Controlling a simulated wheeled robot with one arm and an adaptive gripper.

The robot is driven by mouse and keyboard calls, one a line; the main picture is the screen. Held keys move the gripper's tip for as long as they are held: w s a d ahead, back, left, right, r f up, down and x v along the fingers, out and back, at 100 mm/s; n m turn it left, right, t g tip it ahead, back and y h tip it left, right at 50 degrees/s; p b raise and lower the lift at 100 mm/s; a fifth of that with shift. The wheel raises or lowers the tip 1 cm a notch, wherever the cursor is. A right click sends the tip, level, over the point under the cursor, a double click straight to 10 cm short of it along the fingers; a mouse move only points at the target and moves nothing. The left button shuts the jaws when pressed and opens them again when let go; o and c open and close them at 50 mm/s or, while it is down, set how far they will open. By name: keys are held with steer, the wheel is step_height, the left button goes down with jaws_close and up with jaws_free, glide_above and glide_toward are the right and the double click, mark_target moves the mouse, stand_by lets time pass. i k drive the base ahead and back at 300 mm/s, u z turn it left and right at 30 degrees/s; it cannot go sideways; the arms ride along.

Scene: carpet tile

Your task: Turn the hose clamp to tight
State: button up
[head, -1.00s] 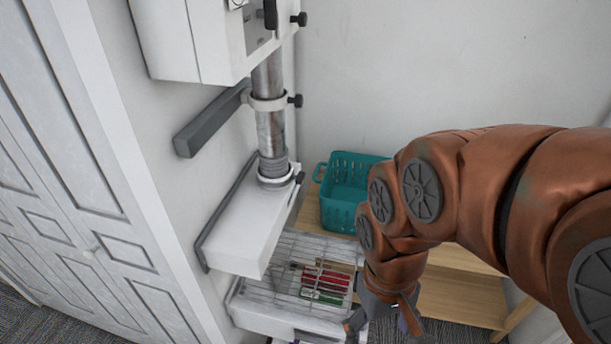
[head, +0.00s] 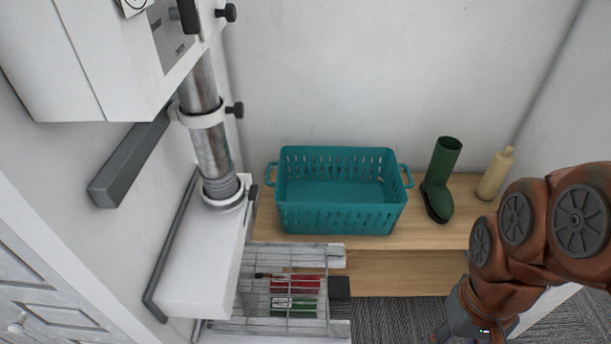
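A grey metal pipe (head: 212,148) runs down from the white wall unit (head: 110,45) to a white box (head: 203,262). A pale ring clamp (head: 203,117) with a black knob (head: 234,110) circles the pipe midway. A second pale ring (head: 224,203) with a small dark knob (head: 253,192) sits at the pipe's lower end. I cannot tell which one is the hose clamp or how tight either is. My gripper (head: 458,330) is low at the right, well apart from the pipe. Its fingertips are cut off by the lower edge, so its opening is unclear.
A teal basket (head: 340,212), a green boot (head: 442,178) and a cream bottle (head: 495,174) stand on a wooden bench (head: 466,208). A wire rack (head: 300,253) with red and green items is below the white box. A grey bar (head: 130,165) juts from the wall.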

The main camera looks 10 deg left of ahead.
mark_target(251, 193)
steer(key=z, duration=0.05)
steer(key=k, duration=0.5)
steer(key=u, duration=1.1)
steer(key=i, duration=0.5)
steer(key=z, duration=0.05)
